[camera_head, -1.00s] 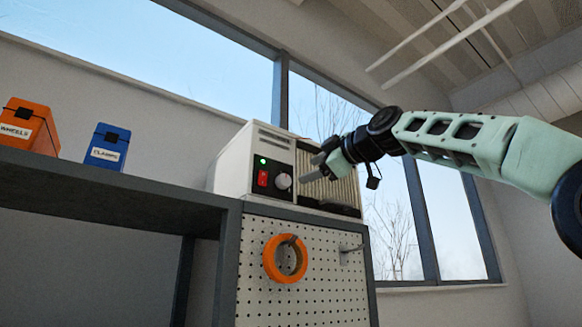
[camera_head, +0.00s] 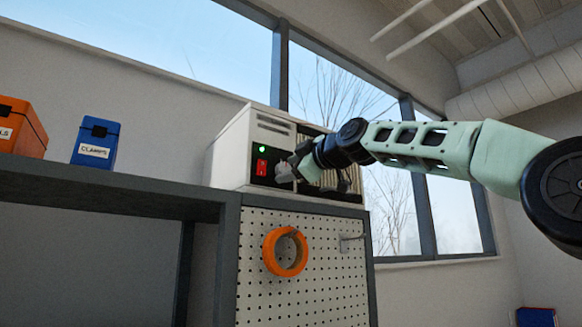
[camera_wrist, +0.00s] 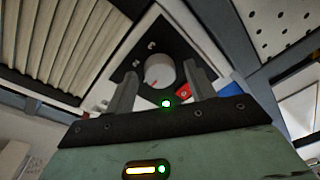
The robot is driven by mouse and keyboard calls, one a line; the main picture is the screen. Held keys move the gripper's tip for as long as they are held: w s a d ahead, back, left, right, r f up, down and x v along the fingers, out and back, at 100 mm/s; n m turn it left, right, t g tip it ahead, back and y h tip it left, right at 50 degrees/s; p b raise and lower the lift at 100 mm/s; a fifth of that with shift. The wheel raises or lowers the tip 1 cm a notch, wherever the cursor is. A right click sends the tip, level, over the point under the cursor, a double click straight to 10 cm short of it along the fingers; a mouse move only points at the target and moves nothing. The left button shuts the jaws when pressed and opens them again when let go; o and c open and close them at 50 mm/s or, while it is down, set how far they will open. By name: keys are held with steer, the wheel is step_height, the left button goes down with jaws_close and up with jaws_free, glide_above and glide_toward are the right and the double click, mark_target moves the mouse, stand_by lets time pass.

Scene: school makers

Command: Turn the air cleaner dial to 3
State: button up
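The air cleaner (camera_head: 232,155) is a white box on top of the grey cabinet, with a black panel, a lit green light (camera_head: 262,148) and a red switch (camera_head: 261,167). In the head view the dial is mostly hidden by my gripper (camera_head: 288,170). In the wrist view my gripper (camera_wrist: 160,88) is open, with one finger on each side of the dial. I cannot tell whether the fingers touch it. The numbers around the dial are too blurred to read.
An orange box (camera_head: 20,127) and a blue box (camera_head: 95,143) stand on the grey shelf (camera_head: 100,184) at left. An orange ring (camera_head: 285,251) hangs on the pegboard (camera_head: 330,290) below the air cleaner, beside a peg (camera_head: 352,237). A grille (camera_wrist: 60,45) adjoins the dial panel.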

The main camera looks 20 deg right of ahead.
steer(key=c, duration=0.8)
steer(key=shift+m+b, duration=0.3)
steer(key=shift+m, duration=0.1)
steer(key=m+b, duration=0.2)
steer(key=m, duration=0.2)
steer(key=shift+f, duration=0.15)
steer(key=m+t, duration=0.1)
steer(key=m, duration=0.5)
steer(key=shift+a+m+b, duration=0.15)
steer(key=shift+m+b, duration=0.15)
steer(key=shift+b, duration=0.1)
steer(key=m+h+p, duration=0.1)
steer(key=m, duration=0.6)
steer(key=shift+s+t+p, duration=0.1)
steer(key=shift+t+p, duration=0.25)
steer(key=shift+t, duration=0.05)
steer(key=m+p, duration=0.2)
steer(key=m, duration=0.2)
steer(key=shift+a+h, duration=0.1)
steer(key=shift+h, duration=0.3)
steer(key=shift+m+h+p, duration=0.3)
steer(key=shift+m+p, duration=0.95)
steer(key=shift+m, duration=0.35)
